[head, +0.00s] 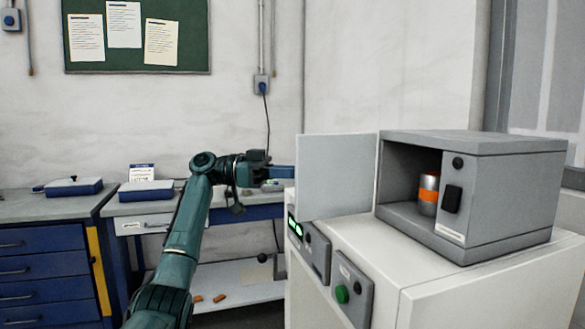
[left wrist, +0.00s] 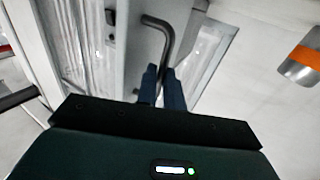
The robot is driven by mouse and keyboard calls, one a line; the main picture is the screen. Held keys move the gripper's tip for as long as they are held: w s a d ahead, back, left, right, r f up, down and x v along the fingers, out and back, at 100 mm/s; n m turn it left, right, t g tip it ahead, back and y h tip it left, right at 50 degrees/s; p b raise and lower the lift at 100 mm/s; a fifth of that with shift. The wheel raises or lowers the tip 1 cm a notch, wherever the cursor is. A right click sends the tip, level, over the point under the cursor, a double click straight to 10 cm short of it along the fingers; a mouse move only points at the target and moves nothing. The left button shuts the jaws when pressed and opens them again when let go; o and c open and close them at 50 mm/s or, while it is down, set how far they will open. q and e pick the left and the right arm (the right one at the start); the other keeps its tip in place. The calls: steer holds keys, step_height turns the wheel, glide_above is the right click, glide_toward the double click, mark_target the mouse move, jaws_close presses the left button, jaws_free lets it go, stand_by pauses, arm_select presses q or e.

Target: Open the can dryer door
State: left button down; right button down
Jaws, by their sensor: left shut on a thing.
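The can dryer (head: 500,148) is a grey box on a white cabinet. Its door (head: 335,178) stands swung wide open to the left, and the inside shows. A silver can with an orange band (head: 428,195) stands upright inside; it also shows at the right of the left wrist view (left wrist: 302,58). My left gripper (head: 282,172) is at the door's outer left edge, partly hidden behind the door. In the left wrist view my left gripper (left wrist: 161,74) is shut on the dark bent door handle (left wrist: 166,36). My right gripper is in neither view.
The white cabinet (head: 430,280) below carries a panel with a green button (head: 342,293). A workbench (head: 150,207) with a blue-edged box (head: 145,190) stands behind my left arm. Blue drawers (head: 40,255) are at the far left.

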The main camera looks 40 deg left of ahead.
arm_select(q)
steer(key=shift+w+f, duration=0.1)
steer(key=shift+w, duration=0.25)
steer(key=c, duration=2)
jaws_free()
steer(key=o, duration=0.3)
steer(key=shift+w+d, duration=0.3)
steer(key=shift+d, duration=0.1)
steer(key=shift+o, duration=0.8)
steer(key=shift+a, duration=0.1)
steer(key=v, duration=1.2)
steer(key=shift+s, duration=0.1)
steer(key=shift+v, duration=0.75)
